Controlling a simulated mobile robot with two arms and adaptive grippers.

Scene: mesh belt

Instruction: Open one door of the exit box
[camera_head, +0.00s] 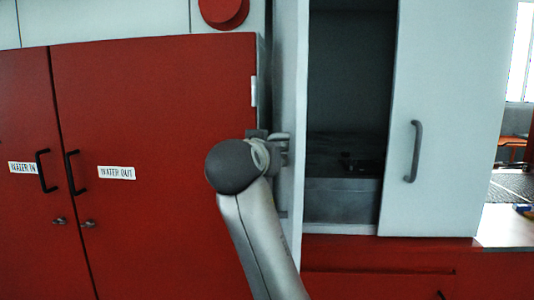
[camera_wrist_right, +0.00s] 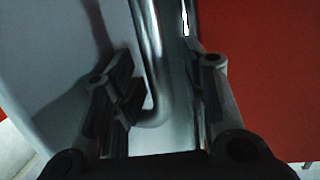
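The exit box is the pale cabinet on the right of the head view. Its left door (camera_head: 291,60) stands swung outward, seen nearly edge-on, and the dark interior (camera_head: 350,80) shows. Its right door (camera_head: 455,90), with a grey vertical handle (camera_head: 413,150), looks closed. My right gripper (camera_head: 280,146) is at the left door's outer side, partly hidden by my wrist. In the right wrist view its two fingers (camera_wrist_right: 158,85) are spread, with the left door's curved metal handle (camera_wrist_right: 155,65) between them. A gap shows beside the handle; contact is unclear. My left gripper is not in view.
Red doors (camera_head: 155,100) labelled "WATER IN" and "WATER OUT", with black handles, are close on the left. A red base (camera_head: 380,265) lies under the pale cabinet. A bright ledge (camera_head: 505,225) and a window are at the far right.

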